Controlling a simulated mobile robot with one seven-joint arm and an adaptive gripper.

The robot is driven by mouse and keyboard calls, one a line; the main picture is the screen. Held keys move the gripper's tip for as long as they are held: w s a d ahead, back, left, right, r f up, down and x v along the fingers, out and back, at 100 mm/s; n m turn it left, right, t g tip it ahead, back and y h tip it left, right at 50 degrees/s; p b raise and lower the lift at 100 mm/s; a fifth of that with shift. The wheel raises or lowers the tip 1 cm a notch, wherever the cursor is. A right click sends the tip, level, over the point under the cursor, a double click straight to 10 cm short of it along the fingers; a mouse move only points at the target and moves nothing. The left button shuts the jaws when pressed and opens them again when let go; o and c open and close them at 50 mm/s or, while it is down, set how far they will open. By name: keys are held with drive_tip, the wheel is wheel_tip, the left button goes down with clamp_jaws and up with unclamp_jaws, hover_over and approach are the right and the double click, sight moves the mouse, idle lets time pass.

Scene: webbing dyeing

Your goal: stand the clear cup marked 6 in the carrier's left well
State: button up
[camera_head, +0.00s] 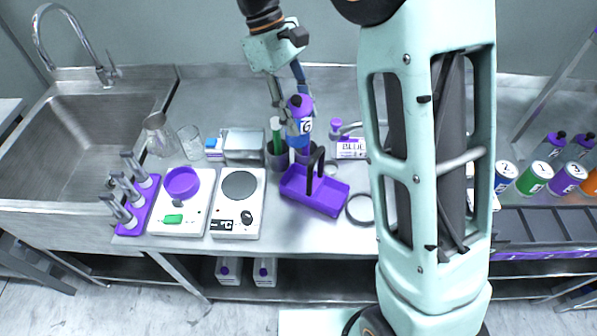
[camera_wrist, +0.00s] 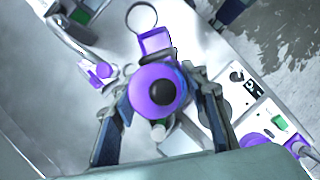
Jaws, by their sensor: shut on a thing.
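My gripper (camera_head: 297,112) is shut on a blue bottle-like container (camera_head: 306,127) with a purple cap and a white mark that looks like a 6. It is held near upright above the back of the bench. In the wrist view its purple cap (camera_wrist: 150,88) sits between the two fingers and hides what is below. The purple carrier (camera_head: 325,203) with a black handle stands in front of it, apart from it; its separate wells cannot be made out. A clear glass cup (camera_head: 189,143) stands at the left, with no readable mark.
A hotplate (camera_head: 238,206), a scale with a purple bowl (camera_head: 182,184) and a metal box (camera_head: 244,146) are at the left. A grey ring (camera_head: 360,210) lies right of the carrier.

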wheel_tip(320, 180, down, 17)
drive_tip(key=shift+s+f+p, duration=0.1)
drive_tip(key=shift+p, duration=0.4)
drive_tip(key=shift+f, duration=0.15)
drive_tip(key=o, duration=1.1)
drive_tip(key=shift+o, duration=0.3)
drive_tip(key=b+v, duration=0.1)
drive_tip(key=v, duration=1.1)
